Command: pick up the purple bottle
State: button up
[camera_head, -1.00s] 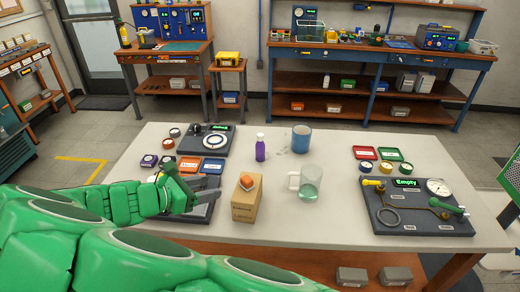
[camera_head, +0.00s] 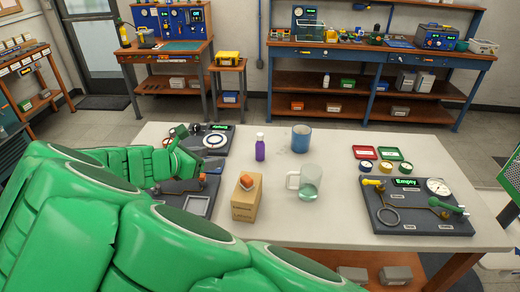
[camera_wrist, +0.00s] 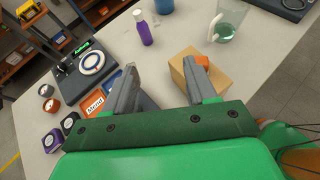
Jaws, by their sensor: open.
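The purple bottle (camera_head: 260,149) has a white cap and stands upright on the white table (camera_head: 330,224), left of the blue mug. It also shows in the wrist view (camera_wrist: 144,30), above and beyond the fingers. In the head view my green arm reaches in from the lower left, and the gripper's fingertips are hard to make out near the left testbench.
A cardboard box (camera_head: 245,203) with an orange item on top stands in front of the bottle. A glass mug (camera_head: 309,184) and blue mug (camera_head: 301,139) stand to the right. Testbench panels sit at left (camera_head: 219,148) and right (camera_head: 414,221). Table between bottle and left panel is clear.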

jog(key=w+d+n+y, duration=0.3)
jog(key=w+n+y, duration=0.1)
jog(key=w, duration=0.4)
jog(key=w+d+r+n+t+y, duration=0.15)
jog(key=w+n+y, duration=0.3)
jog(key=w, duration=0.45)
jog(key=w+d+n+y, duration=0.3)
jog(key=w+d+y, duration=0.1)
jog(key=w, duration=0.4)
jog(key=shift+s+d+f+n+g+y, duration=0.55)
jog(key=shift+s+d+n+g+y, duration=1.1)
jog(key=shift+d+n+y, duration=2.25)
jog(key=m+h, duration=0.2)
send_near(262, 138)
jog(key=x, duration=0.4)
jog(key=shift+w+a+f+n, duration=0.35)
jog(key=shift+w+a+f, duration=0.25)
jog(key=shift+a+f, duration=0.1)
jog(key=shift+w+a+f, duration=0.15)
jog(key=shift+w+a, duration=0.65)
jog(key=shift+a, duration=0.15)
jog(key=shift+x, duration=1.4)
